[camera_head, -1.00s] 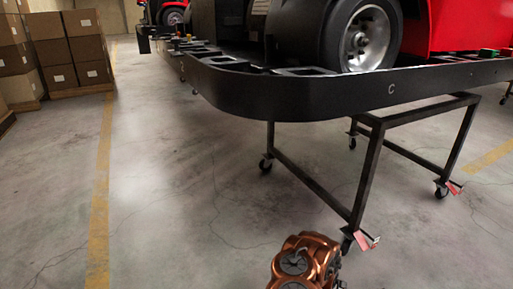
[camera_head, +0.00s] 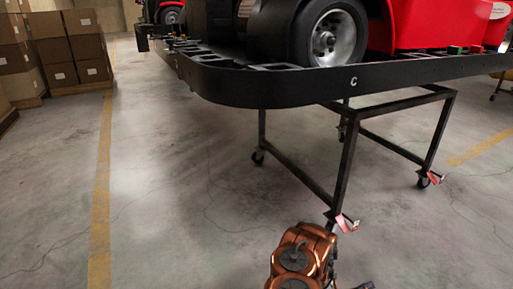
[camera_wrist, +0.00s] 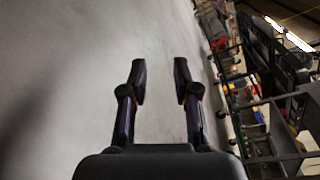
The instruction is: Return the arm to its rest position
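My gripper (camera_wrist: 160,85) shows in the wrist view with its two dark fingers apart and nothing between them. Bare grey floor lies beyond the fingertips. In the head view, only a copper-coloured part of my arm (camera_head: 302,258) shows at the bottom, right of centre. The gripper itself cannot be made out there. The arm part is in front of the kart stand (camera_head: 285,92), with a red kart (camera_head: 415,28) on it.
The stand has a dark metal frame (camera_head: 345,170) on casters. Its rounded black edge overhangs the floor. Cardboard boxes (camera_head: 72,48) are stacked at the far left. The floor (camera_head: 160,190) at centre left is open, with a yellow line (camera_head: 101,200). Stands also show sideways at right in the wrist view (camera_wrist: 270,95).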

